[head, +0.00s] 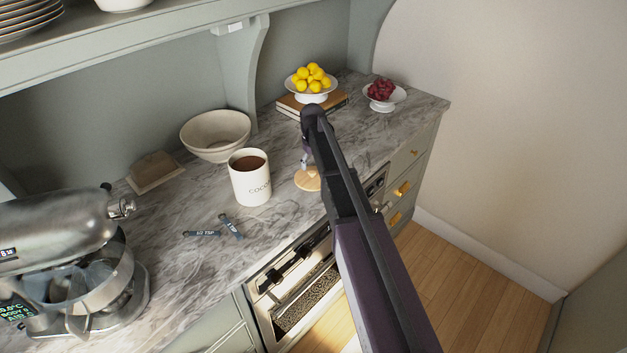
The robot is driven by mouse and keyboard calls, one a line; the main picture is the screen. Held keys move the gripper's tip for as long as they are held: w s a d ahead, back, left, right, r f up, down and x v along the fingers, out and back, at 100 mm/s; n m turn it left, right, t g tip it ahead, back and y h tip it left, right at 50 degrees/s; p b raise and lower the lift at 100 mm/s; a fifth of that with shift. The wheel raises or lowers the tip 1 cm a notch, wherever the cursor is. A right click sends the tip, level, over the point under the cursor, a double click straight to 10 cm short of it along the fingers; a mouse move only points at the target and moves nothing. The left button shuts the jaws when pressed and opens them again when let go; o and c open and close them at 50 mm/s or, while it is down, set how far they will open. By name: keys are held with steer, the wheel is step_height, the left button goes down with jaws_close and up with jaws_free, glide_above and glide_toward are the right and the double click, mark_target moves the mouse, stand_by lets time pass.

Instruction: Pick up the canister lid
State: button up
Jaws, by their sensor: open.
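The canister lid (307,181) is a round, pale wooden disc on the marble counter, right of the canister. My arm hides part of its right side. My gripper (304,163) points down at the lid's far edge, partly hidden by my own arm. It is open, and no object shows in it. I cannot tell whether its fingertips touch the lid.
A cream bowl (215,136) stands behind the canister. Measuring spoons (230,226) lie in front of it. A stand mixer (65,255) is at left. A lemon bowl (311,97) on books and a bowl of red fruit (384,103) stand at the back.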

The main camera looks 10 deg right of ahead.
mark_target(312, 171)
steer(key=shift+w+a+f+b, duration=0.15)
steer(key=shift+f+b, duration=1.6)
steer(key=shift+f, duration=0.25)
jaws_close()
